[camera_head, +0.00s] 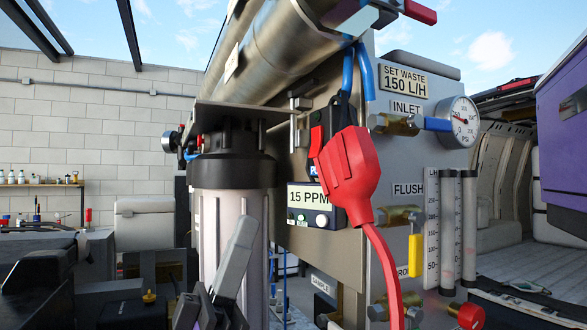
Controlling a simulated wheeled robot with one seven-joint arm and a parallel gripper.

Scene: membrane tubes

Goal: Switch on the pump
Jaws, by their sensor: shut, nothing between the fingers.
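A red rocker switch (316,141) sits on a dark box on the metal panel, left of a large red plug (348,175). The plug partly covers the box, and its red cable runs down to the bottom edge. Whether the switch is on or off cannot be told. My gripper (238,256) shows grey at the bottom centre, in front of the pale filter housing. Its fingers are shut and empty. It is below and left of the switch, apart from it.
A display reading 15 PPM (311,206) is below the switch. A filter housing (232,190) with a black cap stands left of it, under steel membrane tubes (265,50). Brass valves, a pressure gauge (459,122) and flow tubes (448,230) are on the right.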

